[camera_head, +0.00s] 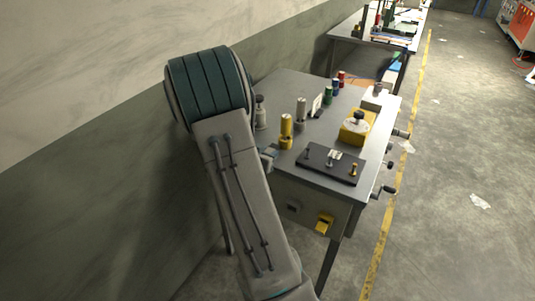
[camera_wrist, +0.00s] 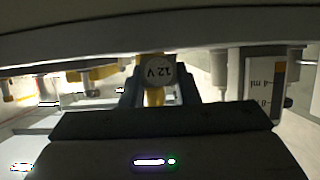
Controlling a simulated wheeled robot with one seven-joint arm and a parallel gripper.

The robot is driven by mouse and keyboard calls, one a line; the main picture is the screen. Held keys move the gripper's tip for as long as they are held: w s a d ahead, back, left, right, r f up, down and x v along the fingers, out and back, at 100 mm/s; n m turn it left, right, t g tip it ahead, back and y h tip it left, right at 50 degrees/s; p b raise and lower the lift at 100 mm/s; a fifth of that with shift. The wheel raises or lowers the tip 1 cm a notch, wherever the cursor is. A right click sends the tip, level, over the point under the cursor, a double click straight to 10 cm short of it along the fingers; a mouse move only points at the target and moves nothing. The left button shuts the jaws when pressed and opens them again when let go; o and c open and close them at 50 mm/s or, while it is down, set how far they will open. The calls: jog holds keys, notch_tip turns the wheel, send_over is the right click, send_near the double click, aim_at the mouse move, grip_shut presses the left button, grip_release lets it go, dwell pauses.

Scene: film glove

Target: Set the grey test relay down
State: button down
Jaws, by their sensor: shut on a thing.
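My gripper (camera_wrist: 158,80) is shut on a small grey round-topped thing marked "12 V", taken to be the grey test relay (camera_wrist: 158,70). Its lettering appears upside down in the wrist view, and its lower part is hidden between the dark fingers. In the head view my gripper (camera_head: 269,156) is at the left side of the grey workbench (camera_head: 284,88), close to a yellow cylinder (camera_head: 286,132). The relay cannot be made out there. Whether it touches anything below cannot be told.
A black plate (camera_head: 318,167) with small fittings lies at the bench's front. Grey cylinders (camera_head: 300,114) and red, blue and green spools (camera_head: 328,95) stand behind. A yellow box with a black knob (camera_head: 354,131) is at right. Crank handles (camera_head: 384,192) stick out from the right edge.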

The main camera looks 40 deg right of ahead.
jog(key=shift+f, duration=0.15)
jog(key=shift+f, duration=0.15)
jog(key=c, duration=1.1)
grip_release()
jog(key=shift+r, duration=0.2)
